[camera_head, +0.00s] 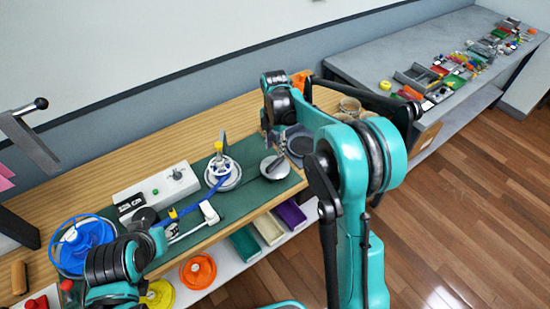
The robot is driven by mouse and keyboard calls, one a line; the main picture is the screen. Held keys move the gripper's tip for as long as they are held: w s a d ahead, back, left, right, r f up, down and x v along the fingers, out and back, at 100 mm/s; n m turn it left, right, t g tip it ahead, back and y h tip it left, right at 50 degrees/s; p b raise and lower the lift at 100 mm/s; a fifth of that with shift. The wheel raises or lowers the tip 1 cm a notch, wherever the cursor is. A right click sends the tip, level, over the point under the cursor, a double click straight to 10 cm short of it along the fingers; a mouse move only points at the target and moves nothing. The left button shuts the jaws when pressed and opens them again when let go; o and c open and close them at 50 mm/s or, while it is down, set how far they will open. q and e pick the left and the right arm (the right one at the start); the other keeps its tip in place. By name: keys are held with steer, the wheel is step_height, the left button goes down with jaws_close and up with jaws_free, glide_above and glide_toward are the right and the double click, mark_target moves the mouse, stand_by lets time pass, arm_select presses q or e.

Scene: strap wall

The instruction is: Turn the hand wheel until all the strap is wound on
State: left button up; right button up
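A small round white hand wheel (222,173) with a yellow-topped upright post stands on the green mat (245,205), at the middle of the wooden bench. A blue strap (190,206) runs from its base down and left toward a white piece (209,212). My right gripper (280,152) hangs right of the wheel, apart from it, above a round grey dish; its fingers are too small to read. My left arm comes in at the lower left. Its gripper (160,222) seems to be near the strap's left end, but its fingers cannot be made out.
A white box (158,190) with a green button and a knob stands left of the wheel. A large blue wheel (82,246) is at the bench's left end. A round grey dish (275,167) lies right of the wheel. A grey table (400,52) with many small parts stands at the back right.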

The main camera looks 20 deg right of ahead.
mark_target(275, 162)
step_height(275, 162, down, 8)
steer(key=shift+r+b, duration=0.15)
steer(key=shift+b, duration=0.9)
jaws_close()
